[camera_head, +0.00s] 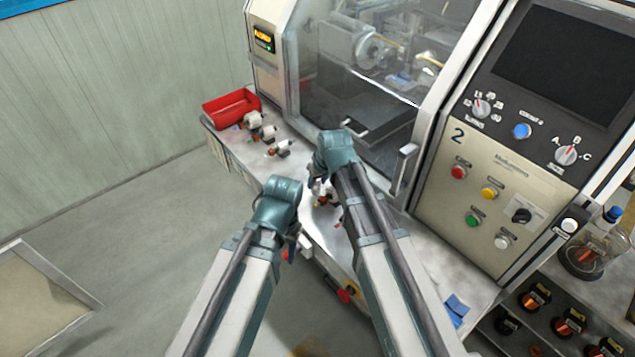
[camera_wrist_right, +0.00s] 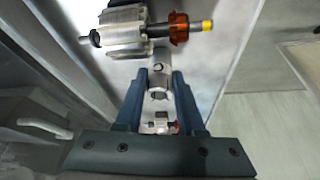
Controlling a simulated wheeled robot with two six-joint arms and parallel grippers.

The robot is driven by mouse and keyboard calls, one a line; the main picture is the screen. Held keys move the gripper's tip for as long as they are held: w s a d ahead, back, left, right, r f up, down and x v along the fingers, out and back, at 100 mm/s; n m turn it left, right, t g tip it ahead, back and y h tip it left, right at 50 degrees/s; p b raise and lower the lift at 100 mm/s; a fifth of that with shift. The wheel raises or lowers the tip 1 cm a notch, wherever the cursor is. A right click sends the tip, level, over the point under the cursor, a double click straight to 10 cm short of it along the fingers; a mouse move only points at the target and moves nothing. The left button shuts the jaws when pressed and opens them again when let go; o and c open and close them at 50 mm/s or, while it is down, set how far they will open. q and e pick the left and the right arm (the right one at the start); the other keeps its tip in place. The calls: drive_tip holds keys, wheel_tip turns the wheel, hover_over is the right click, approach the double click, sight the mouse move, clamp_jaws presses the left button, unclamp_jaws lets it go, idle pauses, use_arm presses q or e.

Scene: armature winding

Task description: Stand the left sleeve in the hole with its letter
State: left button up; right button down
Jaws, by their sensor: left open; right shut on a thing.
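My right gripper (camera_wrist_right: 160,76) is shut on a pale grey cylindrical piece (camera_wrist_right: 157,91) with a dark round mark, seen between its fingers in the right wrist view. It may be a sleeve, but I cannot read a letter. In the head view the right gripper (camera_head: 318,183) is over the bench front, its fingers mostly hidden by its wrist. My left gripper (camera_head: 294,240) is open, lower and nearer, at the bench's front edge; its fingers are barely visible. I cannot make out a lettered hole in either view.
Several armatures (camera_head: 279,148) lie on the bench beside a red tray (camera_head: 231,107). A large armature (camera_wrist_right: 125,31) is close in the right wrist view. The winding machine's clear guard (camera_head: 350,60) stands behind. Black spools (camera_head: 570,322) are on the right shelf.

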drive_tip(key=shift+f, duration=0.2)
drive_tip(key=c, duration=0.5)
unclamp_jaws()
drive_tip(key=shift+r, duration=0.1)
